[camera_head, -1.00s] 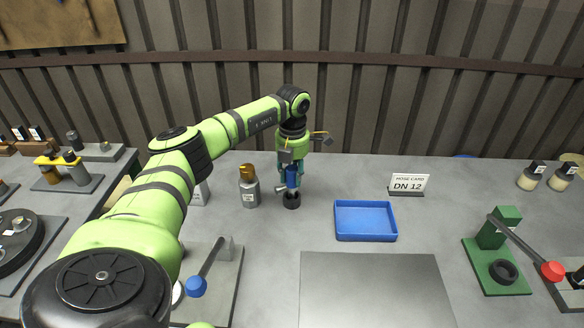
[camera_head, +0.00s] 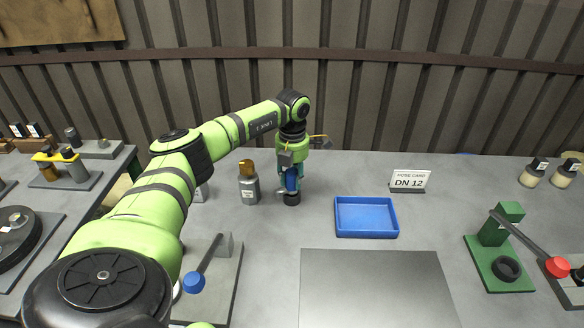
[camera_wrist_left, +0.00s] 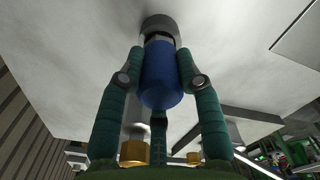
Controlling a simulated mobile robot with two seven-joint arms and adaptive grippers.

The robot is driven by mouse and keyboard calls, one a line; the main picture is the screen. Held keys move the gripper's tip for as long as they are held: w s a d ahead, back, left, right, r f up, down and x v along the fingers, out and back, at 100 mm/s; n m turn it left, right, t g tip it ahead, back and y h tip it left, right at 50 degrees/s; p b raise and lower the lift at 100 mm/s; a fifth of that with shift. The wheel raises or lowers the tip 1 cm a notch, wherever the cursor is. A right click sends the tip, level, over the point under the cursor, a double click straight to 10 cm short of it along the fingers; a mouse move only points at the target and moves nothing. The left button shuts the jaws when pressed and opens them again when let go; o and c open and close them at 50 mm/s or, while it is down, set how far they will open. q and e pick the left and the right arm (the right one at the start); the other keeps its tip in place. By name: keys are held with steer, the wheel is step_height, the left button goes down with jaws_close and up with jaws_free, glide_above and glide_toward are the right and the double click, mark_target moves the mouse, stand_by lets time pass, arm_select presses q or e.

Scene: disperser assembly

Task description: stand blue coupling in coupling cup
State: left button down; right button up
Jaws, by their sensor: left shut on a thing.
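The blue coupling (camera_head: 291,180) is upright between the fingers of my left gripper (camera_head: 290,174), which is shut on it. In the wrist view the coupling is a blue cylinder (camera_wrist_left: 160,78) with a metal end, and green fingers press on both sides. The dark coupling cup (camera_head: 291,199) stands on the table directly below. The coupling's lower end meets the cup's mouth (camera_wrist_left: 158,23). How deep it sits inside is hidden. My right gripper is not in view.
A grey bottle with an amber cap (camera_head: 248,187) stands close left of the cup. A blue tray (camera_head: 366,234) and a "DN 12" card (camera_head: 409,181) are to the right. A blue-knobbed lever (camera_head: 207,265) is at front left. The table between cup and tray is clear.

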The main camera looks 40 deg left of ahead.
arm_select(q)
steer(key=shift+f, duration=0.15)
steer(key=c, duration=0.8)
jaws_free()
steer(key=shift+c, duration=0.2)
steer(key=shift+o, duration=0.4)
step_height(320, 180, up, 12)
steer(key=shift+r, duration=0.1)
